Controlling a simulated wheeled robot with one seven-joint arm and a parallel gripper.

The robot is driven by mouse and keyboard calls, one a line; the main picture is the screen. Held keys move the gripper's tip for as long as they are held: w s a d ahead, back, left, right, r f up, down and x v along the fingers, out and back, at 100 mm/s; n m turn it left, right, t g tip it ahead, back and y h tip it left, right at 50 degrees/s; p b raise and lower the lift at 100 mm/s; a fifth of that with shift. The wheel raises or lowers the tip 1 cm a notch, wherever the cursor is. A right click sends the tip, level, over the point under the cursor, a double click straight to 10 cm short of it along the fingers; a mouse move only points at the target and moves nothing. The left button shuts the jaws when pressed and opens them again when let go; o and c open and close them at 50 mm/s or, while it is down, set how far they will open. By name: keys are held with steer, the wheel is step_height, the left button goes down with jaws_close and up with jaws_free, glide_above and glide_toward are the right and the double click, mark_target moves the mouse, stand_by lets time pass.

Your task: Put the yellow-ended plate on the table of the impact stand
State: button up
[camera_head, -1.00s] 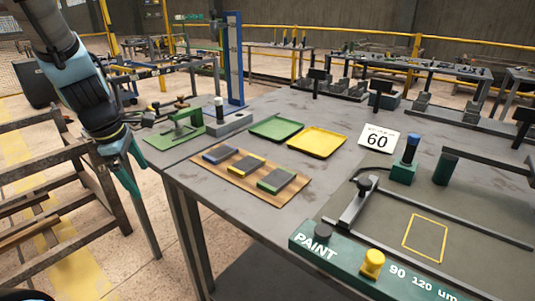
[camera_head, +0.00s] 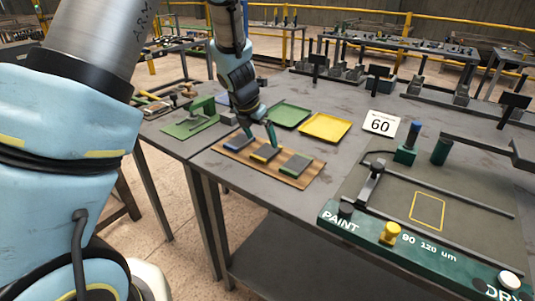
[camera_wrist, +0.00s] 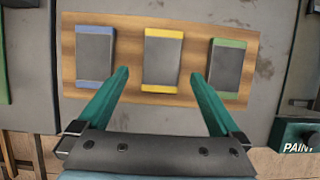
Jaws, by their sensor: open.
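The yellow-ended plate (camera_head: 264,154) lies flat in the middle of a wooden board (camera_head: 230,149), between a blue-ended plate (camera_head: 238,143) and a green-ended plate (camera_head: 278,164). My gripper (camera_head: 258,136) is over the board at the yellow-ended plate. In the wrist view the open, empty fingers (camera_wrist: 160,74) point at the yellow-ended plate (camera_wrist: 163,58), one tip to each side of it, near its close end. I cannot tell the height of the tips above the board. The impact stand is mostly hidden behind my arm; a bit of what seems its grey base (camera_head: 227,119) shows.
Behind the board are a green tray (camera_head: 289,115) and a yellow tray (camera_head: 324,127). A green device (camera_head: 192,127) stands left of the board. Some bare tabletop lies right of the board.

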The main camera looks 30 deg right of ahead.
mark_target(266, 151)
steer(key=x, duration=0.5)
steer(key=shift+s+f, duration=0.1)
steer(key=shift+s, duration=0.05)
jaws_close()
stand_by(0.7)
